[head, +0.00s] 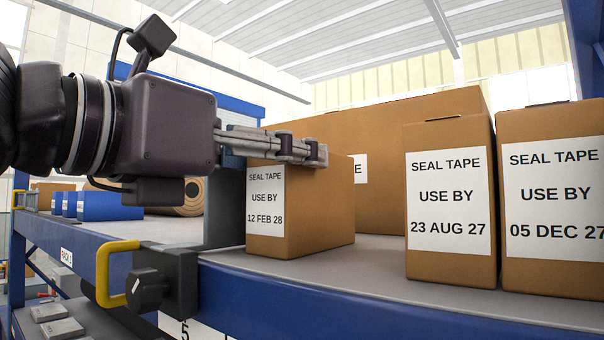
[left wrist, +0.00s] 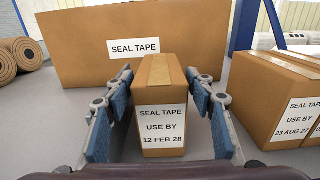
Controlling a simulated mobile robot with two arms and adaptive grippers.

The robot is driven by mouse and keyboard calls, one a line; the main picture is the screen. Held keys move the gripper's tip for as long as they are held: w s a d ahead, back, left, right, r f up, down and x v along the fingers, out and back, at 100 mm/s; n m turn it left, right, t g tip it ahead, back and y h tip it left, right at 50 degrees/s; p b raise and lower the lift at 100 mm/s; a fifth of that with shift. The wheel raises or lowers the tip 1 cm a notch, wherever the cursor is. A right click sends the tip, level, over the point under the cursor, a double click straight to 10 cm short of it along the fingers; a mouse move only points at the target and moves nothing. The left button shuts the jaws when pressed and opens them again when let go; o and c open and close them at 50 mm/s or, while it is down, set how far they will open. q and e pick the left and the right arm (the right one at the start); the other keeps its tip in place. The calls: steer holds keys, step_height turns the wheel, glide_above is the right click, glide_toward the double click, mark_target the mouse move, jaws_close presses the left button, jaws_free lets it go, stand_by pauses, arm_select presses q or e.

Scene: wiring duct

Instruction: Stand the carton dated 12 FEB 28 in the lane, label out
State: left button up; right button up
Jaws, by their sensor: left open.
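The carton dated 12 FEB 28 (head: 310,215) stands upright on the shelf, its label facing out toward the shelf's front edge. It also shows in the left wrist view (left wrist: 162,95), between the two fingers. My left gripper (head: 300,150) comes in from the left at the top of this carton. In the left wrist view the left gripper (left wrist: 168,108) is open, with one blue-padded finger on each side of the carton and a small gap visible at each side. My right gripper is in neither view.
Cartons dated 23 AUG 27 (head: 450,255) and 05 DEC 27 (head: 553,270) stand to the right, with bare shelf between. A large seal tape carton (left wrist: 90,60) stands behind. A yellow handle (head: 104,275) juts from the blue shelf edge (head: 400,310). Blue bins (head: 110,206) stand at left.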

arm_select(q)
steer(key=b+v, duration=0.1)
steer(key=v, duration=0.6)
steer(key=shift+s+b, duration=0.2)
steer(key=shift+b, duration=0.2)
steer(key=shift+a, duration=0.1)
